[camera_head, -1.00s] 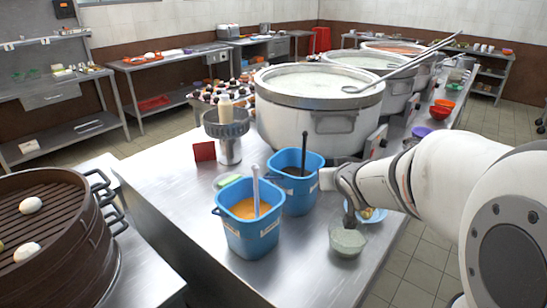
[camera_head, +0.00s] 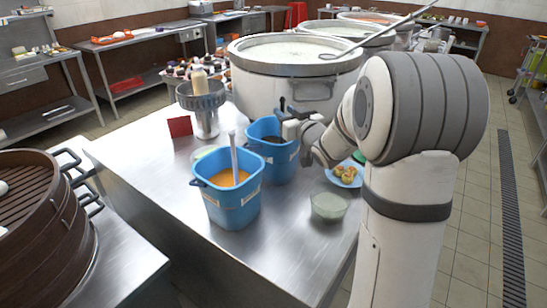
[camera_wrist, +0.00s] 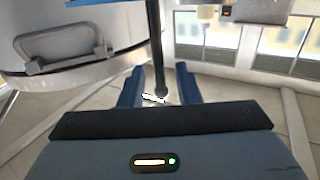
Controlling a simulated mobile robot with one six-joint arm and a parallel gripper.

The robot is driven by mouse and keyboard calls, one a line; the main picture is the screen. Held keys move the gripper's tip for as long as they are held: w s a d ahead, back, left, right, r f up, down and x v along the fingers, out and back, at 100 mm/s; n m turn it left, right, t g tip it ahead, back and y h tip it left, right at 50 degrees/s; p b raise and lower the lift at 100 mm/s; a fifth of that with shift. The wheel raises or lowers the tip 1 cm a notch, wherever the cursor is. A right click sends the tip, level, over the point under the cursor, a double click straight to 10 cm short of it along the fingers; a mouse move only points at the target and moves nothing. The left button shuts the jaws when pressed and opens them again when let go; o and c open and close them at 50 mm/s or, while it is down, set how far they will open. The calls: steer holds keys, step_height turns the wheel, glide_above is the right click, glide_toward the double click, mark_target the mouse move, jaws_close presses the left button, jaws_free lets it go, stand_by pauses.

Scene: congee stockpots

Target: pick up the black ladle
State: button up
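The black ladle stands in the rear blue bucket (camera_head: 273,160), which holds dark contents. In the head view only the top of its handle (camera_head: 283,104) shows beside my gripper (camera_head: 290,127); its lower end is hidden. In the wrist view the dark handle (camera_wrist: 156,40) runs down between the two blue fingers of my gripper (camera_wrist: 159,70), with a gap on each side. The fingers are apart and do not appear to touch the handle.
A front blue bucket (camera_head: 228,200) with orange contents and a pale ladle stands close by. A large white stockpot (camera_head: 300,95) stands behind. A glass bowl (camera_head: 329,205) and a blue plate (camera_head: 343,178) of food sit below my arm.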

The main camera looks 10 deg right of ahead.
steer(key=x, duration=0.2)
steer(key=shift+w+a, duration=0.1)
steer(key=shift+w, duration=0.25)
steer(key=shift+c, duration=0.4)
jaws_close()
